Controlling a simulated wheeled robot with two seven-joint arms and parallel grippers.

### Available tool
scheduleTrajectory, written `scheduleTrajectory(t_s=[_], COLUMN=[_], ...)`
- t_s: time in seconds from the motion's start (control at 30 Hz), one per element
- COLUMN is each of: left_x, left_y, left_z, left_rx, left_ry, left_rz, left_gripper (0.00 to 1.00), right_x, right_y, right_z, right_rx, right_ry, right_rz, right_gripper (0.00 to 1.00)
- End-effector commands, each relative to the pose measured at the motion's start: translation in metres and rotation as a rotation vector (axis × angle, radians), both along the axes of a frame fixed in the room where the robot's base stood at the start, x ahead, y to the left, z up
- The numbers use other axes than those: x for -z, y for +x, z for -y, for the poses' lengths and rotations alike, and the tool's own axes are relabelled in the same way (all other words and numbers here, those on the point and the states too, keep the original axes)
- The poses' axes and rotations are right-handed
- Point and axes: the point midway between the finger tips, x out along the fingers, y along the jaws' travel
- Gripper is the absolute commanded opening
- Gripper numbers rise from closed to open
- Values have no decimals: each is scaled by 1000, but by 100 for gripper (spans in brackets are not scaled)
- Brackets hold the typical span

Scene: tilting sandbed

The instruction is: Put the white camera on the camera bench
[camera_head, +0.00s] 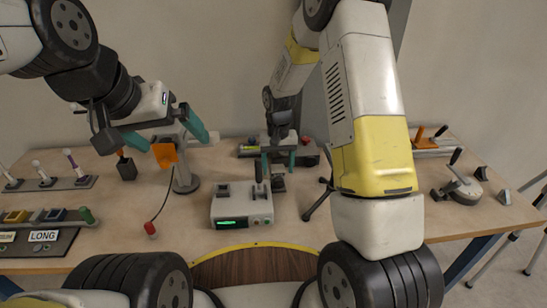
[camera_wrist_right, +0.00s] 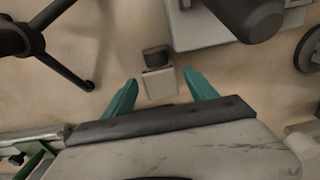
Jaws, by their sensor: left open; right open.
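A small white block with a dark front, which looks like the white camera (camera_wrist_right: 158,82), lies on the table in the right wrist view. In the head view only its dark front (camera_head: 278,184) shows clearly. My right gripper (camera_head: 278,165) is open above it, pointing down. In the right wrist view the teal fingertips (camera_wrist_right: 161,88) are either side of the block, with gaps. My left gripper (camera_head: 168,132) is open and empty, raised at the left near an orange square. I cannot tell for sure which fixture is the camera bench.
A white box with a green display (camera_head: 242,208) stands just in front of the block. A black tripod (camera_head: 320,197) is to its right. A dark device (camera_head: 250,150) lies behind. A grey stand (camera_head: 185,180) with the orange square (camera_head: 165,155) is at left.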

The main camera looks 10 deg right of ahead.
Motion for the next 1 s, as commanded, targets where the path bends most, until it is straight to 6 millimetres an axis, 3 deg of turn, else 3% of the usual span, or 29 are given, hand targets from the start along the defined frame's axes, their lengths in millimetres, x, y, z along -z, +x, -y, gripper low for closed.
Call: scheduleTrajectory(t_s=[0.3, 0.67, 0.83, 1.0], left_x=[0, 0, 0, 0], left_y=[0, 0, 0, 0], left_z=[0, 0, 0, 0], left_rx=[0, 0, 0, 0], left_ry=[0, 0, 0, 0], left_rz=[0, 0, 0, 0], left_gripper=[100, 100, 100, 100], right_x=[-70, -116, -172, -231], right_y=[1, -6, -36, -88], right_z=[0, 3, 18, 35], right_rx=[-1, 1, -2, -11], right_ry=[1, 11, 56, 108], right_rz=[5, 19, 104, 220], right_gripper=[66, 66, 66, 66])
